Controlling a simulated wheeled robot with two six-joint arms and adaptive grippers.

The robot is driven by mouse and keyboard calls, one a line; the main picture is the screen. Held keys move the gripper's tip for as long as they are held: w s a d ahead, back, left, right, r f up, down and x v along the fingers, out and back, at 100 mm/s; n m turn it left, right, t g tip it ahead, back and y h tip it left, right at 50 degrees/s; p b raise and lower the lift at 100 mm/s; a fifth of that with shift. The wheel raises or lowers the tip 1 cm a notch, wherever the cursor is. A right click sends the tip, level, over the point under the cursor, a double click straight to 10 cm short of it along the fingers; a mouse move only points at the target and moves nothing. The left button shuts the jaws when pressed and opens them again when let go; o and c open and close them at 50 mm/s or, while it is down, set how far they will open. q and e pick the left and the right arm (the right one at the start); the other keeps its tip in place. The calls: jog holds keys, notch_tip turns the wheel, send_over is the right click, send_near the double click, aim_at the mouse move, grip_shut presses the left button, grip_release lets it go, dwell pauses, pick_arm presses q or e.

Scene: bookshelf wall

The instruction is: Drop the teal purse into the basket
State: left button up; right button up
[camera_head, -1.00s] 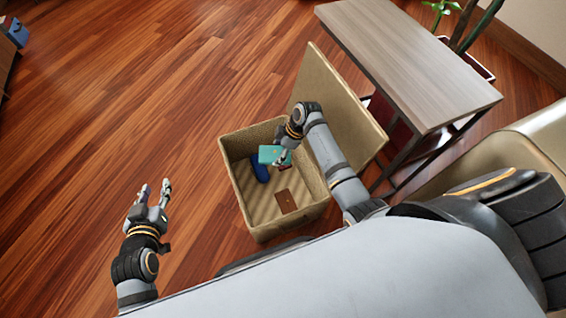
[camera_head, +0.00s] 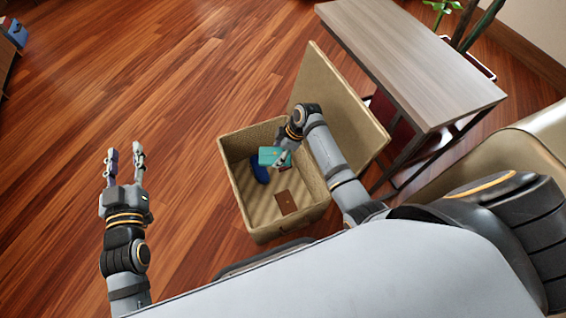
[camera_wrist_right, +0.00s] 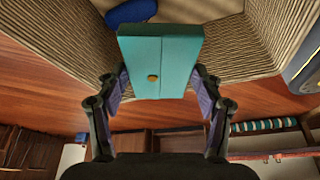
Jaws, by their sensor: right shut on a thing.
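The teal purse (camera_head: 272,156) is held over the open basket (camera_head: 234,172) in the head view. My right gripper (camera_head: 283,158) is shut on it. In the right wrist view the purse (camera_wrist_right: 160,62), with a round gold clasp, sits between the two fingers of my right gripper (camera_wrist_right: 160,92). The ribbed basket wall (camera_wrist_right: 235,45) shows behind it. My left gripper (camera_head: 125,160) is open and empty, above the floor to the left of the basket.
Inside the basket lie a blue item (camera_head: 260,172) and a brown item (camera_head: 286,202). The basket's lid (camera_head: 340,105) stands open at its right. A wood-topped table (camera_head: 410,60) is beyond the lid.

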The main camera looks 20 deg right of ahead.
jog(key=o, duration=1.3)
jog(key=shift+r, duration=0.1)
jog(key=v, duration=1.1)
jog(key=shift+d+r, duration=0.3)
jog(key=shift+r, duration=0.05)
jog(key=shift+s, duration=0.15)
